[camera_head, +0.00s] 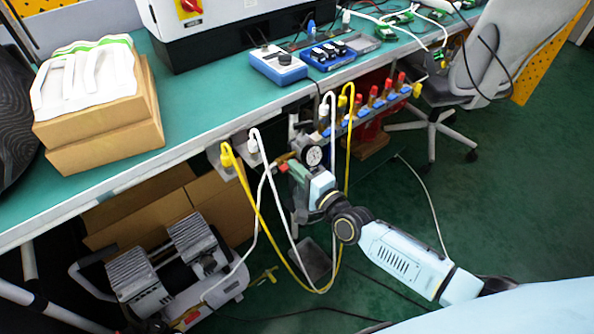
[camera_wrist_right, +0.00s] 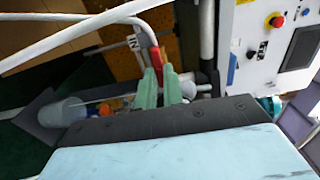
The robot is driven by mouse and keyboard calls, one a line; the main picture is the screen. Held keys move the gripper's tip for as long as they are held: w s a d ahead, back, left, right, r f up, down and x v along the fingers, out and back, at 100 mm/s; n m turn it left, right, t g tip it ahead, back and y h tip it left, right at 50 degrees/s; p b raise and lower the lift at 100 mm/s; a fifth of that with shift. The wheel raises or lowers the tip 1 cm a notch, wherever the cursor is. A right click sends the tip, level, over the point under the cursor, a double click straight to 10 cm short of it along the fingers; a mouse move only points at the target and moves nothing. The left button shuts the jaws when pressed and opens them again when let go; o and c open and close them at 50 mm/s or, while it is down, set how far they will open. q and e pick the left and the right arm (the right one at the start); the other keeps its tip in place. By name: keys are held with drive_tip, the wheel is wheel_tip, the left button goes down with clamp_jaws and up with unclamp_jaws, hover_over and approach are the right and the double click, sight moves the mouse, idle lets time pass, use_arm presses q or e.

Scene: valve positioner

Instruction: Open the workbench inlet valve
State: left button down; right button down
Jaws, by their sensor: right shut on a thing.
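The inlet valve's red handle (camera_wrist_right: 156,57) shows between the green fingertips of my right gripper (camera_wrist_right: 160,75) in the wrist view. In the head view my right gripper (camera_head: 292,169) is under the front edge of the workbench (camera_head: 205,133), with a bit of red at its tips. It is shut on the red handle. The valve body is mostly hidden behind the gripper, so I cannot tell the handle's exact angle. A round pressure gauge (camera_head: 314,156) sits just beside the gripper. My left gripper is not in view.
White and yellow hoses (camera_head: 264,221) hang in loops close to my right arm. A manifold with several red-handled valves (camera_head: 372,98) runs under the bench to the right. A compressor (camera_head: 185,272) and cardboard boxes (camera_head: 222,205) stand below. Green floor at right is mostly clear.

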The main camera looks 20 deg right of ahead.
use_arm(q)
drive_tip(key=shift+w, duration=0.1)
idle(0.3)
use_arm(e)
drive_tip(key=c, duration=1.5)
unclamp_jaws()
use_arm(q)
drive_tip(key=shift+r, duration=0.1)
use_arm(e)
drive_tip(key=shift+s, duration=0.1)
